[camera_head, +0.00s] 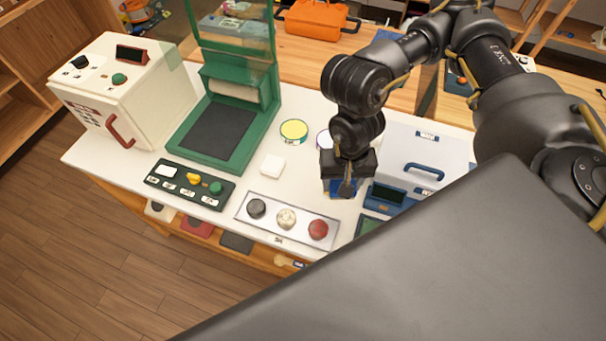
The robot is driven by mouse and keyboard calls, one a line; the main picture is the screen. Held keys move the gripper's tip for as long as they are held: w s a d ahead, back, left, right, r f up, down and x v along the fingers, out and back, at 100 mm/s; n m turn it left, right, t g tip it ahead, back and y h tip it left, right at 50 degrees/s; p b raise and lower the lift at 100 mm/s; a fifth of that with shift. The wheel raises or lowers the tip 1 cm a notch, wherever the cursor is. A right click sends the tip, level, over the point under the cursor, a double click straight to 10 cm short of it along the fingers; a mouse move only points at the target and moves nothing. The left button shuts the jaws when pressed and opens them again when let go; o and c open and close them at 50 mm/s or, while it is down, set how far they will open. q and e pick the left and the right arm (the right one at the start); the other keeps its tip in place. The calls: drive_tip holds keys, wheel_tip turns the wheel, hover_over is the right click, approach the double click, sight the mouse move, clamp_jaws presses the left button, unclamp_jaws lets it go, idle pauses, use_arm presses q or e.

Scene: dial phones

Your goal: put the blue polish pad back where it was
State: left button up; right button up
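A small blue piece, which looks like the blue polish pad (334,190), shows right at the fingertips of my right gripper (346,188). The gripper points down over the white table top, just right of the tray with round knobs. The fingers and wrist hide much of the blue piece. I cannot tell whether it is gripped or lies on the table under the fingers. My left gripper is not in view.
A tray (265,227) holds black, cream and red round pads. A yellow-topped round tin (294,131) and a white block (272,165) stand behind it. A green machine (243,133) and a white box (120,90) stand left, a blue-handled case (440,148) right.

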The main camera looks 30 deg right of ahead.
drive_tip(key=shift+w+a+f+b, duration=0.2)
drive_tip(key=shift+w+f+b, duration=0.65)
drive_tip(key=shift+b, duration=1.7)
drive_tip(key=shift+w+a+f+b, duration=0.15)
drive_tip(key=shift+w+f+b, duration=0.65)
drive_tip(key=shift+b, duration=1.75)
drive_tip(key=w+a+p, duration=0.1)
drive_tip(key=w+p, duration=0.1)
drive_tip(key=w, duration=0.3)
hover_over(304, 179)
drive_tip(key=f, duration=0.5)
drive_tip(key=shift+s+f, duration=0.3)
drive_tip(key=shift+s, duration=0.05)
drive_tip(key=shift+w+f, duration=0.4)
drive_tip(key=shift+f, duration=0.3)
wheel_tip(304, 179, down, 3)
drive_tip(key=shift+r+p, duration=0.2)
drive_tip(key=shift+p, duration=0.3)
drive_tip(key=shift+f, duration=0.1)
